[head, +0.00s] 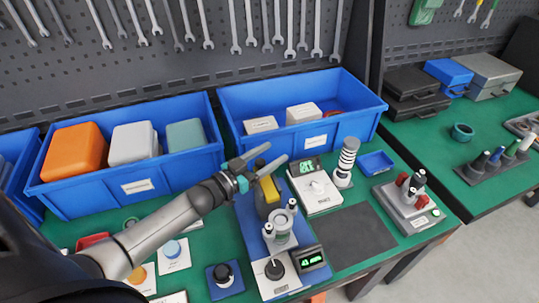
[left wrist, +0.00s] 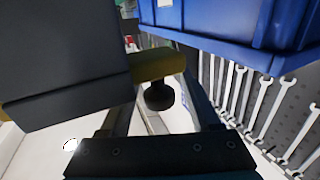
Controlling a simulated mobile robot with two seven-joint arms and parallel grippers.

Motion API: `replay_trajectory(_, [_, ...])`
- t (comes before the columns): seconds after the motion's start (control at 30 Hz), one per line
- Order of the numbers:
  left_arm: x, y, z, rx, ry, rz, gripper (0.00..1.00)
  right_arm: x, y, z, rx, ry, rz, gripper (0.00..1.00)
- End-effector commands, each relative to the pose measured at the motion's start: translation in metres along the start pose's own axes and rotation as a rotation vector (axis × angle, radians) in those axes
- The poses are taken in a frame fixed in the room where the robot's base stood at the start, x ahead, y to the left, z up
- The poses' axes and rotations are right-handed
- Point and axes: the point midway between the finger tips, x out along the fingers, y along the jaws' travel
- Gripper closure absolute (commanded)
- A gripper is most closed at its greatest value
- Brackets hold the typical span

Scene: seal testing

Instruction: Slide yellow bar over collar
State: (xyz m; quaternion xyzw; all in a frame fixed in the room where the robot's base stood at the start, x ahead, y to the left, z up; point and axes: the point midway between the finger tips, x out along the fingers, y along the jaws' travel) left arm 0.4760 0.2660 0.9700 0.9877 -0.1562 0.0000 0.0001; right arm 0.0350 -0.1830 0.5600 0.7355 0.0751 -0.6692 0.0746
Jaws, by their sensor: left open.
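The yellow bar (head: 268,189) is at the far part of the blue-based test fixture, next to a dark block. In the left wrist view the yellow bar (left wrist: 157,66) crosses in front of my fingers, with a round black knob (left wrist: 158,97) below it. A light cylindrical part that looks like the collar (head: 281,238) stands nearer on the fixture, between small posts. My left gripper (head: 270,158) is open above the yellow bar, its fingers spread. In the wrist view the black knob shows between the fingers; contact cannot be told. My right gripper is not in view.
Blue bins (head: 130,176) and (head: 300,112) stand behind the fixture. A white device (head: 316,192), a striped cylinder (head: 346,160) and a dark mat (head: 350,238) are to its right. A dial (head: 274,268) and a green display (head: 311,259) are in front.

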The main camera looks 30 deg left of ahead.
Motion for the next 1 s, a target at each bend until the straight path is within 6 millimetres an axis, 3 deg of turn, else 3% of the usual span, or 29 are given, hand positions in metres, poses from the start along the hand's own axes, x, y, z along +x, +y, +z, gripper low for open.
replay_trajectory(0.17, [-0.0002, 0.0002, 0.0002, 0.0, 0.0, 0.0, 0.39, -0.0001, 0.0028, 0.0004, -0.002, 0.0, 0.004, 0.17])
replay_trajectory(0.7, [-0.0005, 0.0002, 0.0003, 0.0, 0.0, 0.0, 1.0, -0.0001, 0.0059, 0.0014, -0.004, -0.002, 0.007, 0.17])
replay_trajectory(1.0, [-0.0005, 0.0002, 0.0003, 0.0, 0.0, 0.0, 1.0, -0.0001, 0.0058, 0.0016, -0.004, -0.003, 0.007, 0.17])
